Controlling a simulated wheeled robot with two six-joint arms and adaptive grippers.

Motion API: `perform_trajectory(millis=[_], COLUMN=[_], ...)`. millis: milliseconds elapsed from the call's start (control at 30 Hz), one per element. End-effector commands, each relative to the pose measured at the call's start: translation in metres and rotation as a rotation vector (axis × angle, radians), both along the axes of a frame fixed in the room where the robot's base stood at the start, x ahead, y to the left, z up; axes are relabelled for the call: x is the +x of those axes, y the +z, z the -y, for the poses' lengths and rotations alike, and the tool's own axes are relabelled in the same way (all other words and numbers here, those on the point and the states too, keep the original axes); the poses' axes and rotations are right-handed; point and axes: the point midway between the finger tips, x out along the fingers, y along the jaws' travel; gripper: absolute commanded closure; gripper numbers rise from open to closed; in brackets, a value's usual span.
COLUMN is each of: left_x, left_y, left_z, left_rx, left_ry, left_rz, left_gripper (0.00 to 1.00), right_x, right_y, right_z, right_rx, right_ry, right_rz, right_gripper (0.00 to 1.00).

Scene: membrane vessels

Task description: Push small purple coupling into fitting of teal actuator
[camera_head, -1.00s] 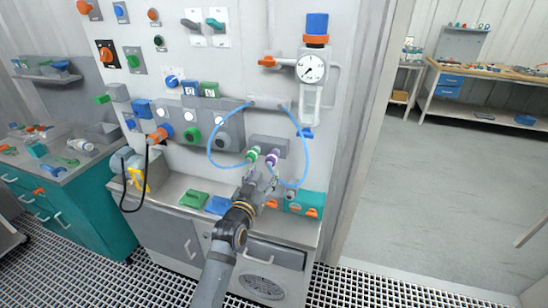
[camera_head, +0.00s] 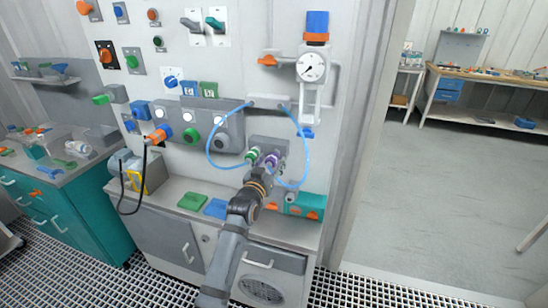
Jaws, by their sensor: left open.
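The small purple coupling (camera_head: 272,159) sits at the grey block on the panel, beside a green coupling (camera_head: 253,153). My left gripper (camera_head: 268,167) is open, with its fingertips right at the purple coupling. The fingers cover its lower part, and I cannot tell whether they touch it. The teal actuator (camera_head: 308,201) lies on the bench to the lower right, with orange parts on its front. A small grey round part (camera_head: 290,197) shows at its left end; my arm hides part of that area. My right gripper is not in view.
Blue hoses (camera_head: 209,145) loop around the grey block (camera_head: 283,147). A gauge (camera_head: 311,67) and filter hang above right. Green (camera_head: 193,201) and blue (camera_head: 216,208) pieces lie on the bench left of my arm. Open floor lies to the right.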

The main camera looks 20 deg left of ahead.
Motion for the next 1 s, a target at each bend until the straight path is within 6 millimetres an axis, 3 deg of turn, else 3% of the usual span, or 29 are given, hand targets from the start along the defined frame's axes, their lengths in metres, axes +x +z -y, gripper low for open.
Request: perform_trajectory(millis=[1000], left_x=[-0.0002], left_y=[0.0000], left_z=[-0.0001], left_rx=[0.000], left_ry=[0.000], left_rz=[-0.001], left_gripper=[0.42], right_x=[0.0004], right_y=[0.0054], right_z=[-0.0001], right_rx=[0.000], right_ry=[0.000], right_rz=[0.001], right_gripper=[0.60])
